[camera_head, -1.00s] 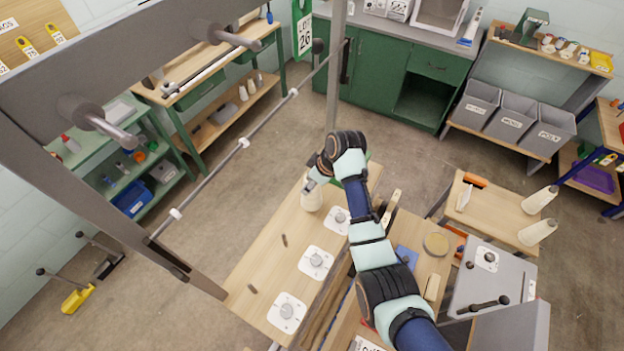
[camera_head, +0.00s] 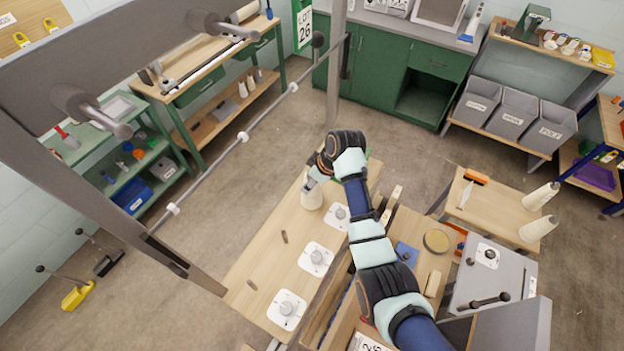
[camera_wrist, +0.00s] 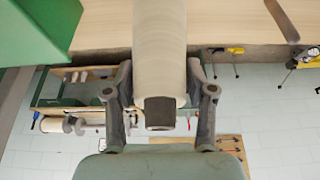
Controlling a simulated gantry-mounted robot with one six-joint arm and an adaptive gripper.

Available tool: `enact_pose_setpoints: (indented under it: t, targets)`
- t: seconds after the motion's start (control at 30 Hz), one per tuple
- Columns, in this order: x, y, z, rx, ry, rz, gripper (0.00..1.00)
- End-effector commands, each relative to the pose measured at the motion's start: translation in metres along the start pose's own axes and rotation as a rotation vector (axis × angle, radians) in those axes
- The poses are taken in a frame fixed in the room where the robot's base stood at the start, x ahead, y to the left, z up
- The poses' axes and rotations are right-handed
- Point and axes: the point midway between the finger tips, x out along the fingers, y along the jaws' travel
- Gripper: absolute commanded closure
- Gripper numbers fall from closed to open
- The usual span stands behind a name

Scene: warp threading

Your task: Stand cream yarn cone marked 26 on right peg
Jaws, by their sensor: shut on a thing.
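A cream yarn cone (camera_head: 311,199) is at the far end of the wooden bench in the head view. It also shows large in the wrist view (camera_wrist: 160,50), between the fingers. My gripper (camera_head: 313,180) is shut on the cone near its narrow end, where a dark tip shows in the wrist view. Its fingers (camera_wrist: 160,112) lie on both sides of the cone. A mark on the cone is not readable. Whether the cone's base touches the bench cannot be told. Dark pegs (camera_head: 284,237) stand along the bench's left part, and any peg under the cone is hidden.
White plates with round grey fittings (camera_head: 317,257) sit along the bench's right side. The wooden bench top (camera_head: 262,262) is clear between the pegs. Two more cream cones (camera_head: 540,196) stand on a side table. A grey frame post and rail (camera_head: 243,136) are at the left.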

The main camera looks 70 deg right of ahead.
Motion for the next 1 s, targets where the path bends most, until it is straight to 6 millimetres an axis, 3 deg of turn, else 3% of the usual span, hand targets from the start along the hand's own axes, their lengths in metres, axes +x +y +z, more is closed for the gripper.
enact_pose_setpoints:
  t: [0.4, 0.43, 0.6, 0.87, 1.0]
  targets:
    - [0.0045, 0.0002, 0.0016, 0.0, 0.001, 0.001, 0.93]
    - [0.0045, 0.0002, 0.0016, 0.0, 0.001, 0.001, 0.42]
    - [0.0045, 0.0002, 0.0017, 0.0, 0.001, 0.001, 0.16]
    - [0.0051, -0.0001, 0.0023, 0.0, -0.001, 0.0, 0.16]
    - [-0.0041, 0.0006, 0.0015, 0.0, 0.002, 0.002, 0.16]
